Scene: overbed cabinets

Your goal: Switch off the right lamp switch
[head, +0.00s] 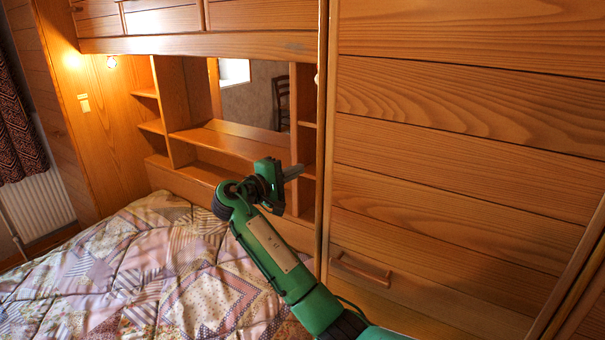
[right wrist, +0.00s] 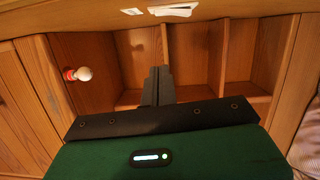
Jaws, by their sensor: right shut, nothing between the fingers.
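My right gripper (head: 293,172) is shut and empty, in front of the shelf unit near the edge of the right wooden panel. In the right wrist view its dark fingers (right wrist: 158,82) are together and point toward the shelf compartments. A white bulb with a reddish base (right wrist: 82,74) is on the wood panel left of the fingers there. In the head view a small pale bulb (head: 317,78) shows at the right panel's edge. The right lamp switch is not clearly identifiable in either view. My left gripper is not in view.
A lit lamp (head: 111,62) and a cream switch plate (head: 84,103) are on the far left wall. The quilted bed (head: 150,270) lies below. The shelf unit (head: 235,140) and right cabinet panel (head: 450,150) bound my arm. White flat pieces (right wrist: 170,10) show at the wrist view's top.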

